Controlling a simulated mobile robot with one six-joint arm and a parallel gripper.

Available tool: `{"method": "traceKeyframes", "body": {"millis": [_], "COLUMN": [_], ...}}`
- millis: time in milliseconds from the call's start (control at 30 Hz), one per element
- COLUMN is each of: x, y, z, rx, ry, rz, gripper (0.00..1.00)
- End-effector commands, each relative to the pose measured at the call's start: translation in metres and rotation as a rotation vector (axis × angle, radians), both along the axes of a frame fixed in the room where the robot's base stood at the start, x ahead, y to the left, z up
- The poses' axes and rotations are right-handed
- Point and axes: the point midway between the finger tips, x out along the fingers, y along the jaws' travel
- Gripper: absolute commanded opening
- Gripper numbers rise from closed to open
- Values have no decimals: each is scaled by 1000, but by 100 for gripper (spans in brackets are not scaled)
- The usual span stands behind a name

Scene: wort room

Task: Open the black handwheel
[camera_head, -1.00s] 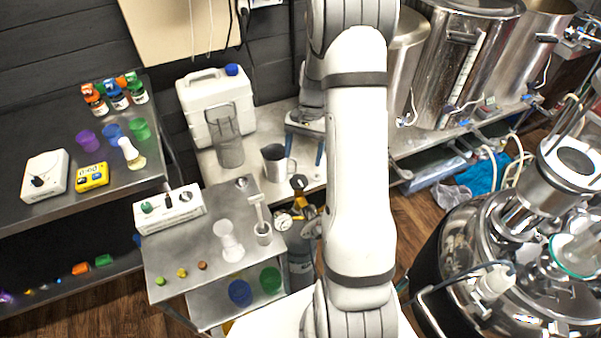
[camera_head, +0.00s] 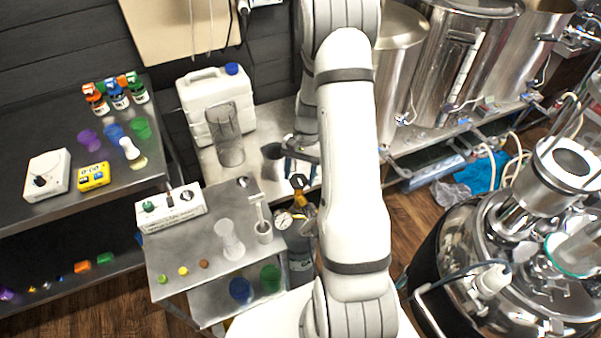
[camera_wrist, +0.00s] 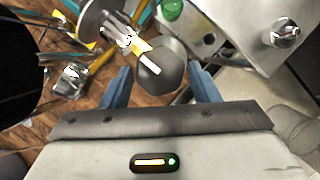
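The black handwheel (camera_head: 299,181) tops a gas cylinder (camera_head: 300,262) fitted with a brass valve and a gauge (camera_head: 284,220), beside the small steel cart. In the wrist view the handwheel (camera_wrist: 162,70) is a dark rounded knob, seen between my two blue fingers. My gripper (camera_head: 300,166) is just behind and above the handwheel in the head view. In the wrist view my gripper (camera_wrist: 160,78) is open, with a gap on each side of the knob. I cannot tell whether the fingertips reach its depth.
The steel cart (camera_head: 165,262) with a white control box (camera_head: 172,209) and small items stands left of the cylinder. A steel mug (camera_head: 272,162) and a white canister (camera_head: 206,92) stand on the bench behind. A large steel vessel (camera_head: 470,265) is at the right.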

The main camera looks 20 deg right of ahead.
Motion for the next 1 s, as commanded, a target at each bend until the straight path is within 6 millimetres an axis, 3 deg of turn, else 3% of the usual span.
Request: {"method": "traceKeyframes", "body": {"millis": [333,667,1000], "x": [0,1,2], "y": [0,0,2], "z": [0,0,-2], "rx": [0,0,0], "ry": [0,-1,-1], "rz": [-1,46,280], "gripper": [26,26,26]}}
